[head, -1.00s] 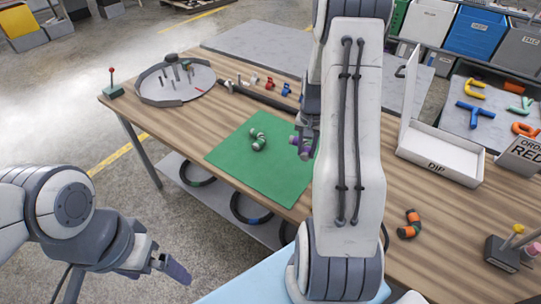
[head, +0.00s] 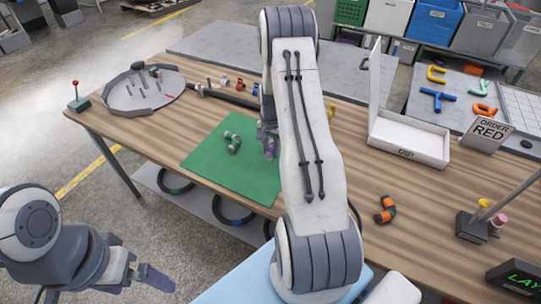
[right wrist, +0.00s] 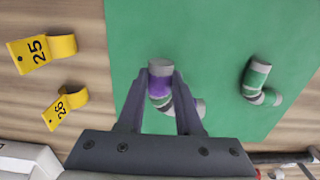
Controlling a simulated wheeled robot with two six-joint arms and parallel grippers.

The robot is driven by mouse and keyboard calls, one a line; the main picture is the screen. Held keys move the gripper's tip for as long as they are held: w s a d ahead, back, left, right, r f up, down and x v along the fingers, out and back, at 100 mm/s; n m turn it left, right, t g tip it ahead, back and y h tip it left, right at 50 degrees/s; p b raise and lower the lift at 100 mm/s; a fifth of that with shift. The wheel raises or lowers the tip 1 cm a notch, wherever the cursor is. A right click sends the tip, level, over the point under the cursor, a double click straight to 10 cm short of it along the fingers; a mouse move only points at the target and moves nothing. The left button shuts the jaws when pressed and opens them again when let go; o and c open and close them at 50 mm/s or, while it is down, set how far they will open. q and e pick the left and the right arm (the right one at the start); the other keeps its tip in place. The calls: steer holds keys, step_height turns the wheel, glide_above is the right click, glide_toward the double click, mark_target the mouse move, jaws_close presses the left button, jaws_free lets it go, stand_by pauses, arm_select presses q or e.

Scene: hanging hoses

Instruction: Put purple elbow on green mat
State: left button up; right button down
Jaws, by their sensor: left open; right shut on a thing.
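The purple elbow (right wrist: 159,86), with grey ends, is between the fingers of my right gripper (right wrist: 162,90), which is shut on it. In the right wrist view the elbow shows against the green mat (right wrist: 215,40); I cannot tell whether it touches the mat. In the head view my right gripper (head: 268,140) is at the right part of the green mat (head: 210,165), and my forearm hides the area beside it. My left gripper (head: 158,279) is open and empty, low at the left, off the table.
A green elbow (head: 233,142) lies on the mat; it also shows in the right wrist view (right wrist: 258,80). An orange elbow (head: 385,209) lies on the wood to the right. Yellow clips numbered 25 (right wrist: 42,52) and 26 (right wrist: 65,105) sit beside the mat. An open white box (head: 408,140) stands right.

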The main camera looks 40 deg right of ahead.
mark_target(271, 164)
step_height(271, 164, down, 4)
steer(key=shift+r+p, duration=0.25)
steer(key=shift+p, duration=0.35)
steer(key=shift+f, duration=0.25)
steer(key=shift+f, duration=0.2)
steer(key=c, duration=0.6)
jaws_free()
steer(key=shift+r, duration=0.1)
